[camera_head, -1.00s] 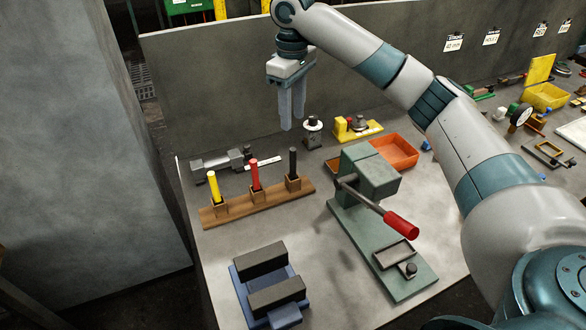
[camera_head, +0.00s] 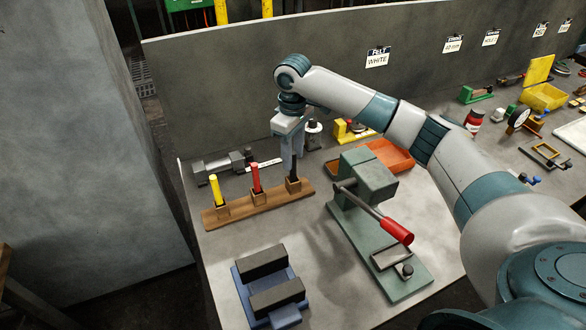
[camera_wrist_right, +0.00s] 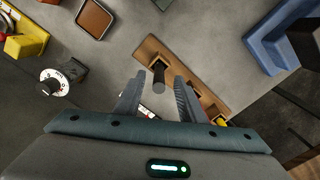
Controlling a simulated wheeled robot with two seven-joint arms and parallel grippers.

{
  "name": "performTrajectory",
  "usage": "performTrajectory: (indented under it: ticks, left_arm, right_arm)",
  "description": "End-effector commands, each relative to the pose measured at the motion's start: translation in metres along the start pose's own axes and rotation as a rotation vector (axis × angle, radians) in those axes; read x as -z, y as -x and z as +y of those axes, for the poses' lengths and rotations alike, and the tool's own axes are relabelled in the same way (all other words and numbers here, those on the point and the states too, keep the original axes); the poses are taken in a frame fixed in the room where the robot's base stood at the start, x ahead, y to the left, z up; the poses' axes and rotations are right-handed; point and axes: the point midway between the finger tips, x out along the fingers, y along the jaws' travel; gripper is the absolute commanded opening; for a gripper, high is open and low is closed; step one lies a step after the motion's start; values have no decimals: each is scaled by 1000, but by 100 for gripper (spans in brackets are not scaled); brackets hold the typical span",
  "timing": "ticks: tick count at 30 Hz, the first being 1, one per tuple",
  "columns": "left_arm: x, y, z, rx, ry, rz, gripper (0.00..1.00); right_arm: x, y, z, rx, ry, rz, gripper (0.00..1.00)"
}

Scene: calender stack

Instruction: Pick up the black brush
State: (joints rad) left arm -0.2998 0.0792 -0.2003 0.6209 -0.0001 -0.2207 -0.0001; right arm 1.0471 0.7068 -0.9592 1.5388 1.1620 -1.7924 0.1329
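The black brush (camera_head: 294,173) stands upright in the right-hand socket of the wooden rack (camera_head: 236,208). Its upper part is partly hidden by my right gripper (camera_head: 289,165), which points down at it from above. In the right wrist view the black brush (camera_wrist_right: 158,73) shows between the two spread fingers of the right gripper (camera_wrist_right: 156,88), with a gap visible on each side. The right gripper is open and holds nothing. I cannot tell how far down the brush the fingertips reach. My left gripper is in neither view.
A red brush (camera_head: 255,177) and a yellow brush (camera_head: 216,189) stand in the same rack. A green lever press (camera_head: 370,178) with a red handle stands to the right, before an orange tray (camera_head: 392,155). A blue and black block fixture (camera_head: 268,283) is in front. The wall rises behind.

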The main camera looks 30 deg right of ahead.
Motion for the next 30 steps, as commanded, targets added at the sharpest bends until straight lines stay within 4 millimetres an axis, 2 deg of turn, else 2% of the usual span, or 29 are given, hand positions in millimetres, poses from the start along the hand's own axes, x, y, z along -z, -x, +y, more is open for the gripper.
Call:
performTrajectory:
  ticks: [14,24,30]
  left_arm:
    - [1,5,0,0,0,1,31]
    - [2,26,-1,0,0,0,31]
    - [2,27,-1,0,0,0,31]
  right_arm:
    - [0,-6,0,1,0,-1,36]
    - [0,-44,1,1,0,-2,36]
    - [0,-54,2,0,1,0,36]
